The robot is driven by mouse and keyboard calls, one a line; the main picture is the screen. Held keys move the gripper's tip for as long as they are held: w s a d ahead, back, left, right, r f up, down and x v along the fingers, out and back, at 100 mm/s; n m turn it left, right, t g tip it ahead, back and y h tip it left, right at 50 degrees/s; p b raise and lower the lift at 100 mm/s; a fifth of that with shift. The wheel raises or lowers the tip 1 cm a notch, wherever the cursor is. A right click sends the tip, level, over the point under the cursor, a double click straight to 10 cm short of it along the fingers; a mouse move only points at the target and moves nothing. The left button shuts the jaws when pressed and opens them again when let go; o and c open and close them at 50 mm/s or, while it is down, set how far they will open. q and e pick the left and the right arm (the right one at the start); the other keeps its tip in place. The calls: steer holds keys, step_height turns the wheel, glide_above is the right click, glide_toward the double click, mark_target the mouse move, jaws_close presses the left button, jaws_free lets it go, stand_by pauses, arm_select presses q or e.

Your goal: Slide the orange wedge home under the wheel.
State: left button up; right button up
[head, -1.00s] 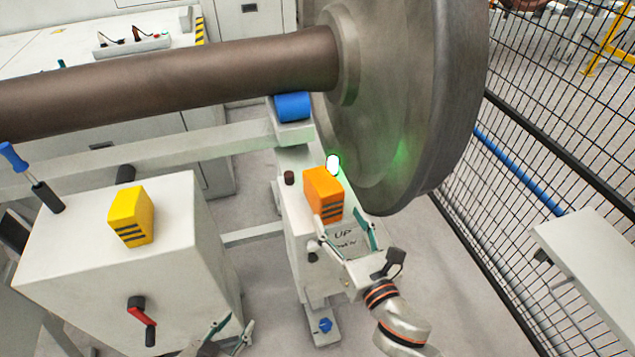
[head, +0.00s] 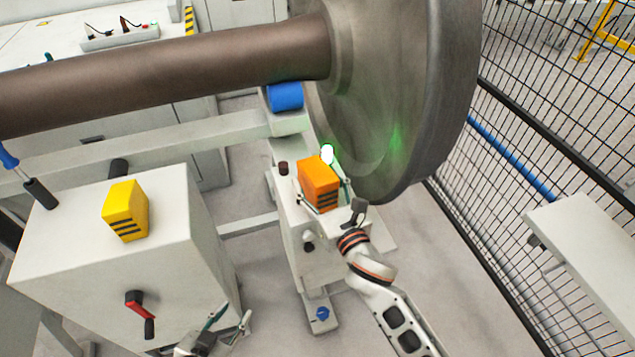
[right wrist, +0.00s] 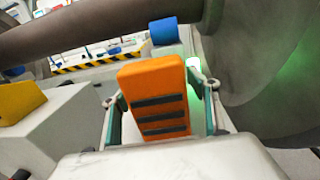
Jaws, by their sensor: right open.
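The orange wedge (head: 319,182), with dark stripes on its near face, sits upright on the narrow grey stand. The large steel wheel (head: 405,100) is just right of and behind it; whether they touch I cannot tell. My right gripper (head: 323,190) is open, with one finger on each side of the wedge. The right wrist view shows the wedge (right wrist: 155,98) between the two fingers, with small gaps visible beside it. My left gripper (head: 230,320) is open and empty at the bottom of the head view, in front of the grey cabinet.
A green-white lamp (head: 327,153) glows behind the wedge, close to the wheel. A dark knob (head: 283,168) stands left of the wedge. A blue roller (head: 286,96) lies under the axle (head: 180,62). A yellow wedge (head: 126,210) sits on the cabinet. Mesh fencing (head: 540,130) stands at right.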

steer(key=c, duration=1.6)
steer(key=shift+r, duration=0.1)
steer(key=shift+r, duration=0.1)
